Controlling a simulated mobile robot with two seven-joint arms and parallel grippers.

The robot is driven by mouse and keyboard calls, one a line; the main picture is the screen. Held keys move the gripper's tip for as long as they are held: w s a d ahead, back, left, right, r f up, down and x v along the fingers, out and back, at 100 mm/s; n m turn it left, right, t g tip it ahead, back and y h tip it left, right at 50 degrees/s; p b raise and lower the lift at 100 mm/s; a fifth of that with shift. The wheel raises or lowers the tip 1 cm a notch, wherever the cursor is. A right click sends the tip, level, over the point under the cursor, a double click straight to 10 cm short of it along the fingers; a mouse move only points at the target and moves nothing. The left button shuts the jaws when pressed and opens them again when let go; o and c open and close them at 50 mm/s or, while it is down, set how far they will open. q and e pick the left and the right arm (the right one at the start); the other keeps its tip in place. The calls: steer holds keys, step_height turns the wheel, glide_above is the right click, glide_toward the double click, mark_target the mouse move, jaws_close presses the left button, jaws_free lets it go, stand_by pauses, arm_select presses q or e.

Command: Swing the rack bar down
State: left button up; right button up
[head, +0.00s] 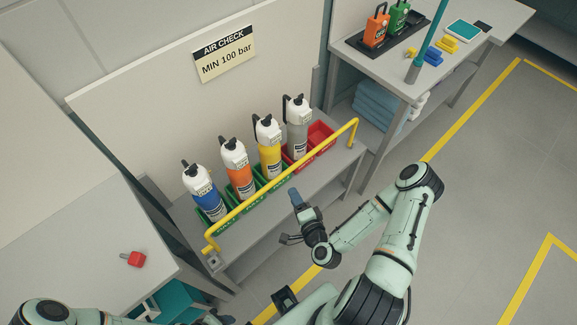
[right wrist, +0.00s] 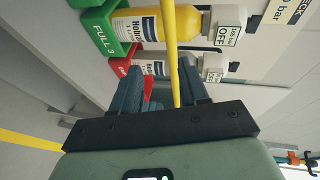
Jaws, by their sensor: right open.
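The yellow rack bar (head: 285,178) runs across the front of the rack, bent at both ends. Behind it several bottles stand in coloured bins: blue (head: 205,198), orange (head: 239,177), yellow (head: 270,155) and grey (head: 298,135). My right gripper (head: 291,216) is open, on the near side of the bar. In the right wrist view the bar (right wrist: 170,40) shows between the two blue-grey fingers (right wrist: 162,90); I cannot tell whether it lies between them in depth.
The rack's grey shelf (head: 325,170) stands before a panel with an AIR CHECK sign (head: 223,53). A grey table with a red item (head: 132,259) is at left. A bench with canisters (head: 376,28) and a teal pole (head: 428,40) stands at upper right. Floor at right is clear.

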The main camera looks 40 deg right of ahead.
mark_target(291, 171)
steer(key=shift+m+h, duration=0.6)
steer(key=shift+h, duration=0.1)
steer(key=x, duration=0.4)
steer(key=d+r+x, duration=0.1)
steer(key=x, duration=0.3)
steer(key=p+x, duration=0.1)
steer(key=x, duration=0.3)
steer(key=shift+d+r, duration=0.4)
steer(key=shift+d, duration=0.05)
arm_select(q)
steer(key=shift+w+r, duration=0.5)
steer(key=shift+r, duration=0.2)
arm_select(e)
steer(key=shift+w+d+f, duration=0.15)
steer(key=shift+w+f, duration=0.05)
steer(key=shift+w, duration=0.35)
jaws_close()
